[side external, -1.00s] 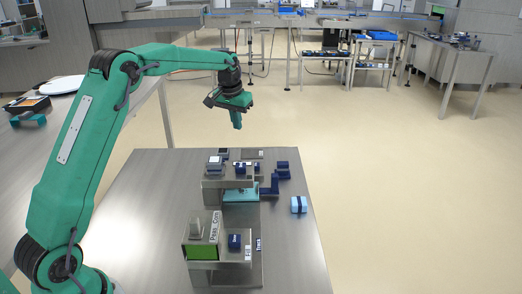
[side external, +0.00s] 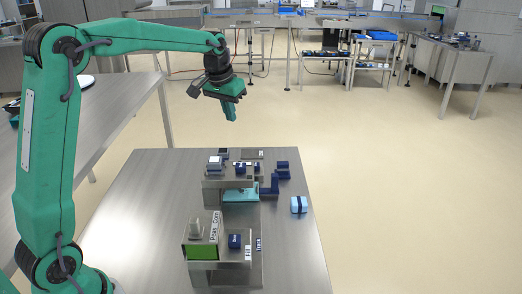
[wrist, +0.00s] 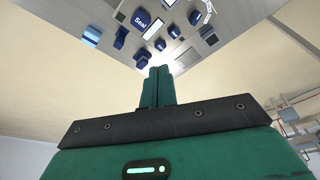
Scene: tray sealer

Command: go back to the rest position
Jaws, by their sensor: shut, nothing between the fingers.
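My gripper (side external: 230,113) is shut and empty. It hangs in the air above the far end of the metal table, well clear of the tray sealer, with its fingers pointing down. In the wrist view the two green fingers (wrist: 157,86) lie together with nothing between them. The tray sealer (side external: 203,250) stands on the table, with a green screen on its front and a teal part (side external: 240,194) in its middle. Its blue "Seal" button shows in the wrist view (wrist: 141,18).
A light blue block (side external: 299,204) with a dark band sits near the right edge of the metal table (side external: 150,200). Dark blue pieces (side external: 282,168) lie behind it. Another table (side external: 110,120) stands at the left. The floor to the right is open.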

